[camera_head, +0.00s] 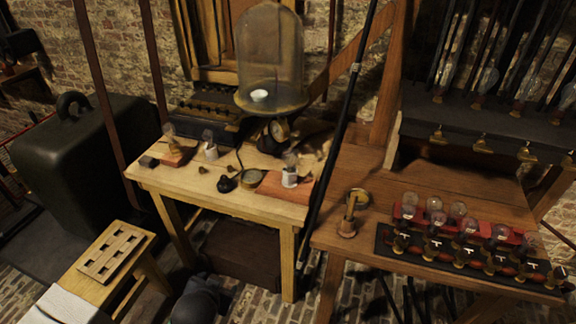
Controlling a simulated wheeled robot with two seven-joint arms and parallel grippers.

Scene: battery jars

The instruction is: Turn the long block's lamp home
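A long reddish-brown block (271,186) lies near the front right of the pale wooden table. A small glass lamp (291,159) stands upright on it in a white socket (289,178). I cannot tell from here how far the lamp is seated or turned. A shorter reddish block (176,157) with another lamp (169,132) is at the table's left, and a further lamp (208,136) with a white base stands beside it.
The pale table (230,201) also carries a glass bell jar (270,50), a round brass dial (253,178) and a small black object (226,184). A black pole (335,130) rises close to its right edge. Several lamps stand on a black rack (470,272) on the right-hand bench.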

